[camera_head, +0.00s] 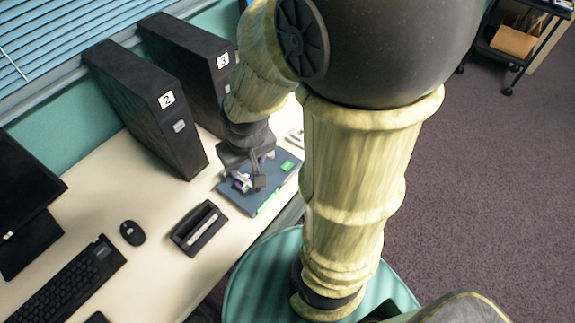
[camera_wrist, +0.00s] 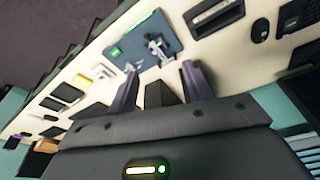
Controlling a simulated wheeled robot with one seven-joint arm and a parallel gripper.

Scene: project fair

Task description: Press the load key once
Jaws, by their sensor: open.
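The wrist view also shows the board (camera_wrist: 176,28), the green patch (camera_wrist: 115,52) and the device (camera_wrist: 156,46). I cannot read any marking that says which part is the load key. My gripper (camera_head: 258,181) is over the board, pointing down, and hides part of it. In the wrist view its two fingers (camera_wrist: 160,88) are spread apart with nothing held, and the device appears beyond the fingertips.
Black towers marked 2 (camera_head: 150,110) and 3 (camera_head: 190,65) stand behind the board, close to my arm. A black holder (camera_head: 190,240), a mouse (camera_head: 132,232) and a keyboard (camera_head: 65,288) are to the left. The desk's front edge runs close by the board.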

